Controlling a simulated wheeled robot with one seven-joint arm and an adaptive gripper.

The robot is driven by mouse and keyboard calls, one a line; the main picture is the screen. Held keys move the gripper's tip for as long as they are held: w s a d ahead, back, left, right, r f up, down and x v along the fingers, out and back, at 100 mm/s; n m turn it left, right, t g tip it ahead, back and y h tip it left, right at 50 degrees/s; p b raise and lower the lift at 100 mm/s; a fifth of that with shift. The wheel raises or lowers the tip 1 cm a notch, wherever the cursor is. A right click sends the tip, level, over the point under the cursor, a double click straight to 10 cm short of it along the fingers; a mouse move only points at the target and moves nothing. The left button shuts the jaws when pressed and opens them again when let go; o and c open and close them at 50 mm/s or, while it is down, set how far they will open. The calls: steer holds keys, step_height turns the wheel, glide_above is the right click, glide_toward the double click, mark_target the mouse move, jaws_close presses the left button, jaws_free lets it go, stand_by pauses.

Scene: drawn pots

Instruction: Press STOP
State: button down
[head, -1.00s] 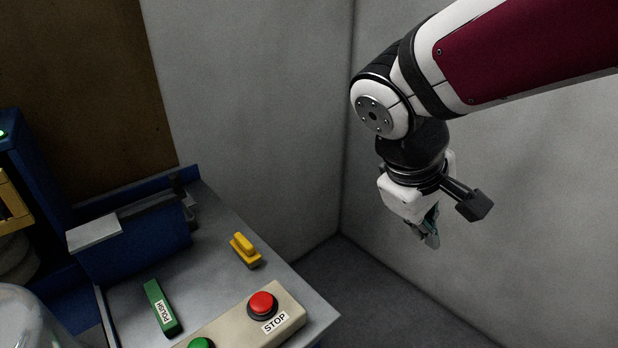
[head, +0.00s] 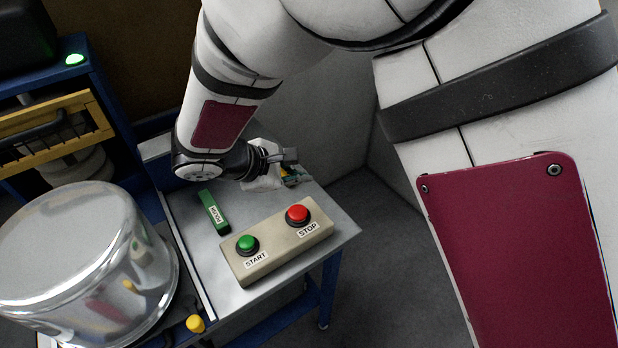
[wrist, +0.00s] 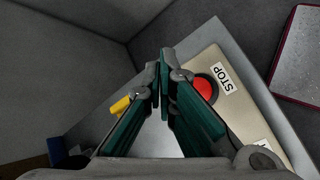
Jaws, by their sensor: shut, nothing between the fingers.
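The red STOP button (head: 297,214) sits at the right end of a beige control box (head: 285,250) on the grey table, above its STOP label. A green START button (head: 247,244) is at the box's left end. In the wrist view the red button (wrist: 204,88) shows just right of the fingers, partly hidden by one, with the STOP label beside it. My gripper (wrist: 162,62) is shut and empty, fingertips together.
A green POLISH bar (head: 213,212) lies left of the box. A large shiny metal pot (head: 85,255) stands at the left. A yellow object (wrist: 120,105) lies near the fingers in the wrist view. The table's right edge is close to the box.

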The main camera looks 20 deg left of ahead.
steer(key=b, duration=0.3)
glide_above(299, 214)
step_height(299, 214, down, 8)
steer(key=shift+w, duration=0.15)
steer(key=shift+f+b, duration=0.4)
stand_by(1.3)
steer(key=shift+f+b, duration=0.3)
steer(key=shift+f, duration=0.1)
steer(key=shift+f+b, duration=0.4)
steer(key=shift+f, duration=0.25)
stand_by(0.8)
steer(key=shift+r, duration=0.1)
steer(key=shift+r+p, duration=0.45)
steer(key=shift+r, duration=0.55)
steer(key=shift+r, duration=0.1)
